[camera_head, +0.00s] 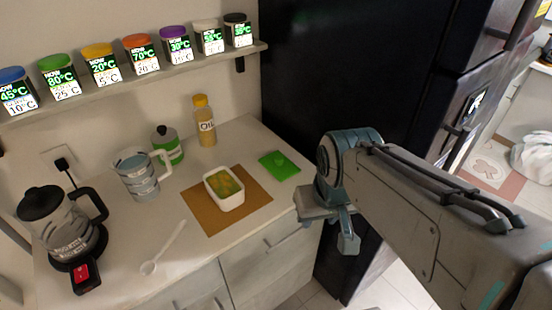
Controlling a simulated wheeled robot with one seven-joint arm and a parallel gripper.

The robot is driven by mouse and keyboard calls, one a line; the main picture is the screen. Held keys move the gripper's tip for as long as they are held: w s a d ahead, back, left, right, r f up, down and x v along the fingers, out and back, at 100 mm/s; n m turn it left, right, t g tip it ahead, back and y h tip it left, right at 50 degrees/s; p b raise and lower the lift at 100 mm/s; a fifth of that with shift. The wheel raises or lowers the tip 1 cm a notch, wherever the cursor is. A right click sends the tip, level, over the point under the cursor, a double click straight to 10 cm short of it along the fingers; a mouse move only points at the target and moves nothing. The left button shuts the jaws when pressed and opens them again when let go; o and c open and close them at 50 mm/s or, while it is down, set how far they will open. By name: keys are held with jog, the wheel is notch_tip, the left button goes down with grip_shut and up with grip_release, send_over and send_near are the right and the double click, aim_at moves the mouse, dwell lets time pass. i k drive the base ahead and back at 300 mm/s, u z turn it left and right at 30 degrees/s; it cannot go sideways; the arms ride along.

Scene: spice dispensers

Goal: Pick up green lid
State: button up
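A flat green lid (279,165) lies on the white counter, to the right of a brown board and near the counter's right end. Another green lid (54,62) tops the 80°C dispenser on the wall shelf at the upper left. My gripper (332,226) hangs beyond the counter's right edge, to the right of and apart from the flat green lid. The head view shows its jaws only in part, so I cannot tell whether they are open or shut. I see no object in it.
A black fridge (345,65) stands behind my arm.

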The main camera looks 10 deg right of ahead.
aim_at(277, 164)
jog(key=k, duration=0.3)
jog(key=z, duration=0.8)
jog(key=i, duration=0.65)
jog(key=u, duration=0.6)
